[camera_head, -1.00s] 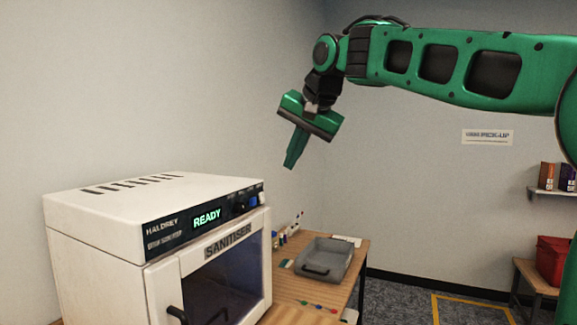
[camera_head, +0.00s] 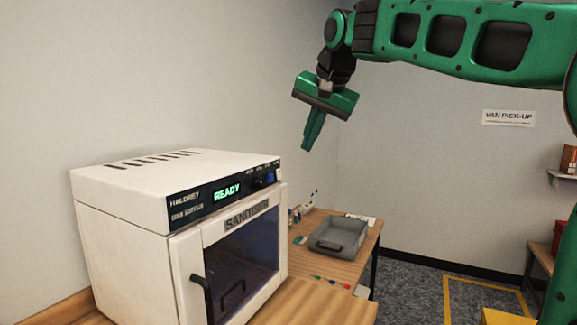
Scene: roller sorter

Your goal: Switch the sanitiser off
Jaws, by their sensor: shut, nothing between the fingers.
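The sanitiser (camera_head: 125,235) is a white box-shaped machine on a wooden bench at the left. Its black front panel (camera_head: 205,203) shows READY in green letters. A dark knob (camera_head: 258,183) and a blue button or switch (camera_head: 270,178) sit at the panel's right end. The door, with a dark window and a black handle, looks closed. My gripper (camera_head: 309,146) is green, shut and empty. It points down in the air, above and to the right of the sanitiser in the picture, apart from everything.
Small bottles (camera_head: 297,214) stand near the wall. A VAN PICK-UP sign (camera_head: 509,118) hangs on the far wall. Yellow tape (camera_head: 450,308) marks the floor at right.

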